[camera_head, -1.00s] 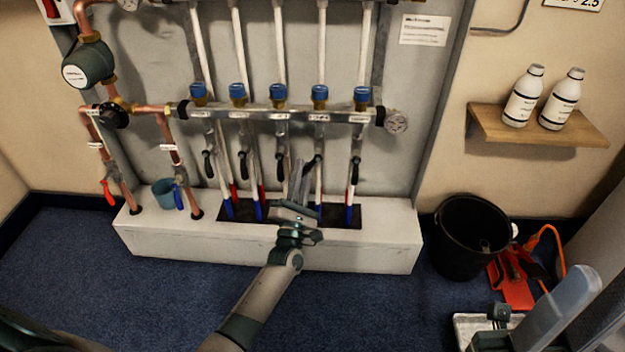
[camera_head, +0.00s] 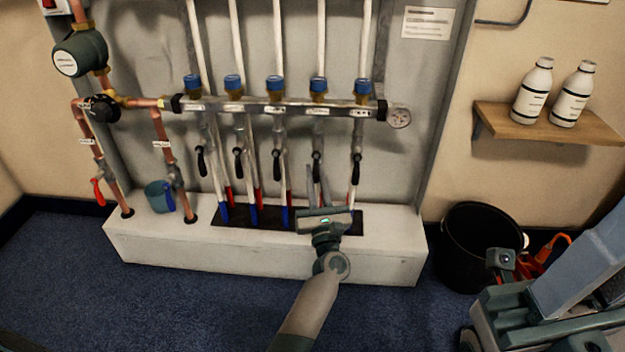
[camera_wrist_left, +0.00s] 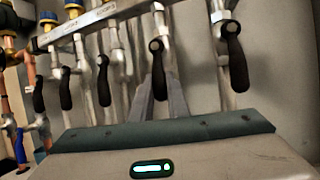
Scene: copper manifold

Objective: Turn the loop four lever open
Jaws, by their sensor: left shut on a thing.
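The manifold bar (camera_head: 255,106) carries a row of black levers below it, all hanging down along their pipes. The loop four lever (camera_head: 317,166) is the fourth from the left; in the left wrist view its black handle (camera_wrist_left: 158,72) hangs nearly straight down. My left gripper (camera_head: 318,180) reaches up to it from below. In the left wrist view the gripper's grey fingers (camera_wrist_left: 161,97) are shut on the lower part of this handle. The fifth lever (camera_head: 357,168) hangs just to the right. My right gripper is not clearly in view.
A white plinth (camera_head: 220,254) juts out below the pipes. A black bucket (camera_head: 464,250) stands right of the plinth. A wooden shelf (camera_head: 545,133) holds two bottles. Blue floor lies in front.

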